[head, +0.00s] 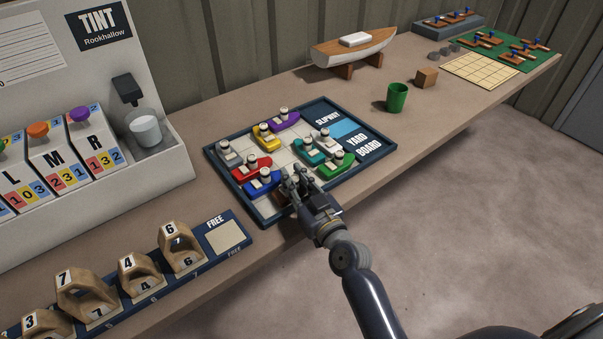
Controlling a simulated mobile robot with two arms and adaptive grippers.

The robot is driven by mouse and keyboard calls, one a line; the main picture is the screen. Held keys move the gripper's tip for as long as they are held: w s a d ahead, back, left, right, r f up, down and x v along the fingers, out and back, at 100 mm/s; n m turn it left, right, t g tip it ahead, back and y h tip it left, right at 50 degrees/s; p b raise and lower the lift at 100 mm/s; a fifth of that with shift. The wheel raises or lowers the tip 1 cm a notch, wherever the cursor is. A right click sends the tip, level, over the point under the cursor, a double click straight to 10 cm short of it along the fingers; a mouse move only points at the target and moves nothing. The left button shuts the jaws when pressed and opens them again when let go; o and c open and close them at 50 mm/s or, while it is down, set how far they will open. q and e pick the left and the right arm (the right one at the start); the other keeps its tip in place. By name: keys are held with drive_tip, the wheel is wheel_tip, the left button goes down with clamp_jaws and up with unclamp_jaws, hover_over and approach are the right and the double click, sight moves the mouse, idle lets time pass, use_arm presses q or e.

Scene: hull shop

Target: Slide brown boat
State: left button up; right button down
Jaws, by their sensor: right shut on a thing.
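The yard board (245,203) is a dark-framed tray lying on the bench, with a light gridded floor and a blue slipway panel (345,128) on its right side. My right gripper (297,182) reaches over the board's near edge and is shut. A little brown (283,198) shows beside its fingers; this looks like the brown boat, mostly hidden by the gripper. Nearby on the board are a blue boat (262,184), a red boat (250,170), a grey boat (229,154), a yellow boat (266,140), a purple boat (283,122), a teal boat (308,153) and a green boat (338,165).
A green cup (397,98) and a wooden cube (427,77) stand right of the board. A model sailboat hull (355,48) rests behind. Numbered wooden blocks (182,250) line a rack at the lower left. The tint machine (160,170) stands at the left.

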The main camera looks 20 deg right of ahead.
sight(282, 195)
drive_tip(key=a, duration=0.2)
drive_tip(key=s+a+p, duration=0.1)
drive_tip(key=shift+s+a+r, duration=0.1)
drive_tip(key=shift+s+a, duration=0.1)
drive_tip(key=shift+a, duration=0.15)
drive_tip(key=shift+s+a, duration=0.1)
drive_tip(key=shift+a, duration=0.3)
drive_tip(key=shift+d+f, duration=0.1)
drive_tip(key=shift+f, duration=0.1)
drive_tip(key=c, duration=1.8)
unclamp_jaws()
drive_tip(key=o, duration=0.4)
drive_tip(key=shift+a, duration=0.2)
drive_tip(key=shift+c, duration=0.2)
drive_tip(key=shift+r, duration=0.1)
